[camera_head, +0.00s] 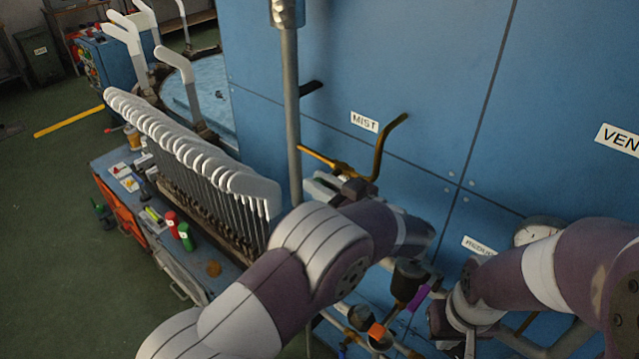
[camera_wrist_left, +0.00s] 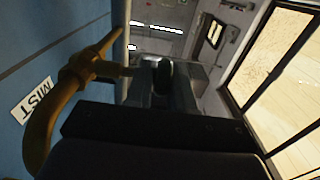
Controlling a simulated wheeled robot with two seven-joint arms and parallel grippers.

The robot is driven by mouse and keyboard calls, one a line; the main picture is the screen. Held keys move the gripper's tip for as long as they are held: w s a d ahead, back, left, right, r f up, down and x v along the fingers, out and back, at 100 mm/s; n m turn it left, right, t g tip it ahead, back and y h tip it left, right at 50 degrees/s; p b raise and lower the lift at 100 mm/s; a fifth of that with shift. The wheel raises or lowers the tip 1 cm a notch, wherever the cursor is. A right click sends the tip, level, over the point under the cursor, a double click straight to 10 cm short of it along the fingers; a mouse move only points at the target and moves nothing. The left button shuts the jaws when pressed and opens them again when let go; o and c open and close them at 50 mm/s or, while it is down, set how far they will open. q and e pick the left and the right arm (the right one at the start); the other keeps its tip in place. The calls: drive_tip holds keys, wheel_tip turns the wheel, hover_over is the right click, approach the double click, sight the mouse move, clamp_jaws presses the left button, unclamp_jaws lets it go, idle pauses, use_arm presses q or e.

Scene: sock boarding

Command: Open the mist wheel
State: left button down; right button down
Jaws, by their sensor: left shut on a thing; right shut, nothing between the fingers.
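The mist wheel (camera_head: 391,143), a brass bent handle, is on the blue panel beside the MIST label (camera_head: 364,121). In the left wrist view, its curved brass part (camera_wrist_left: 57,103) runs along the left side, close to the fingers. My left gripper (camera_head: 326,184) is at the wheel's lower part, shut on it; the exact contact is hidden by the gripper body. The gripper's dark fingers show in the left wrist view (camera_wrist_left: 160,85). My right gripper (camera_head: 468,343) is shut and empty at the bottom right, low in front of the panel, partly cut off by the frame.
A vertical grey pipe (camera_head: 291,110) stands just left of the wheel. A row of white sock forms (camera_head: 190,150) is at the left, above a cart (camera_head: 130,205) with tools. A gauge (camera_head: 540,229), pipes and a black knob (camera_head: 408,279) crowd the lower right.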

use_arm(q)
drive_tip(key=shift+a+r+g+h+p, duration=0.1)
drive_tip(key=shift+r+g+h+p, duration=0.2)
drive_tip(key=shift+p, duration=0.55)
drive_tip(key=g+h+p, duration=0.2)
drive_tip(key=h+p, duration=0.2)
drive_tip(key=p, duration=0.3)
drive_tip(key=shift+a+g+p, duration=0.15)
drive_tip(key=shift+g+p, duration=0.25)
drive_tip(key=shift+f+g+h+p, duration=0.3)
drive_tip(key=shift+h+p, duration=0.2)
drive_tip(key=shift+p, duration=0.4)
drive_tip(key=shift+f, duration=0.25)
